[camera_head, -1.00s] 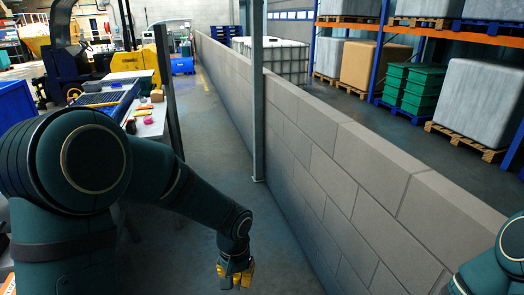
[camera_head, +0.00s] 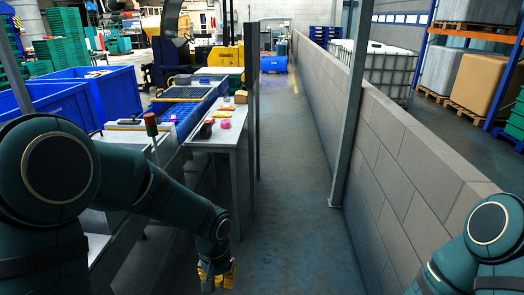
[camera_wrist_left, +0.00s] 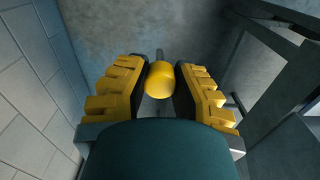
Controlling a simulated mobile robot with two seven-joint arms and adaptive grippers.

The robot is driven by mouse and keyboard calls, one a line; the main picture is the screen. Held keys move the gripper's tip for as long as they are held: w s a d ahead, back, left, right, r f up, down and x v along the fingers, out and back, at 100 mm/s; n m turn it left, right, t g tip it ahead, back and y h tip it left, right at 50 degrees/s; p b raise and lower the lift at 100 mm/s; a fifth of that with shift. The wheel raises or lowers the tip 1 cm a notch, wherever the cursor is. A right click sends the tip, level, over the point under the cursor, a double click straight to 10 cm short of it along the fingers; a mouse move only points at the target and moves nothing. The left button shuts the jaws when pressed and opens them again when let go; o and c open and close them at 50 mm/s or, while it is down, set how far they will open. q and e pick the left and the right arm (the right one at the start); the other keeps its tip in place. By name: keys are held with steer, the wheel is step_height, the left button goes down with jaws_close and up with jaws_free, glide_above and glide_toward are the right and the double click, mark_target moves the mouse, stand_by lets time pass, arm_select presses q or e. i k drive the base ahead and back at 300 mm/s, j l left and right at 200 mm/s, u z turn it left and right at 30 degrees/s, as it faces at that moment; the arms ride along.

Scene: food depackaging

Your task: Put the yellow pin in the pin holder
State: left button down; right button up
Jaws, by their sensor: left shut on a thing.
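My left gripper (camera_head: 216,277) hangs low over the floor at the bottom of the head view, with yellow fingers. In the left wrist view the left gripper (camera_wrist_left: 160,85) is shut on the yellow pin (camera_wrist_left: 160,80), whose round yellow end shows between the fingers with a thin grey shaft beyond it. My right arm shows at the right edge of the head view, but its gripper is out of frame. I cannot make out the pin holder for certain in either view.
A white table (camera_head: 222,137) with small items, including a pink one (camera_head: 225,124), stands left of the aisle. A conveyor (camera_head: 184,112) and blue bins (camera_head: 55,105) lie farther left. A grey block wall (camera_head: 420,160) and a post (camera_head: 350,110) bound the right. The aisle floor (camera_head: 290,170) is clear.

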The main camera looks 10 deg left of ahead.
mark_target(158, 123)
steer(key=i+l+u, duration=0.1)
steer(key=i+u, duration=0.2)
steer(key=i, duration=0.95)
steer(key=i+u, duration=0.3)
steer(key=i, duration=0.25)
steer(key=i+u, duration=0.35)
steer(key=i, duration=0.2)
steer(key=i+j, duration=0.1)
steer(key=i, duration=0.9)
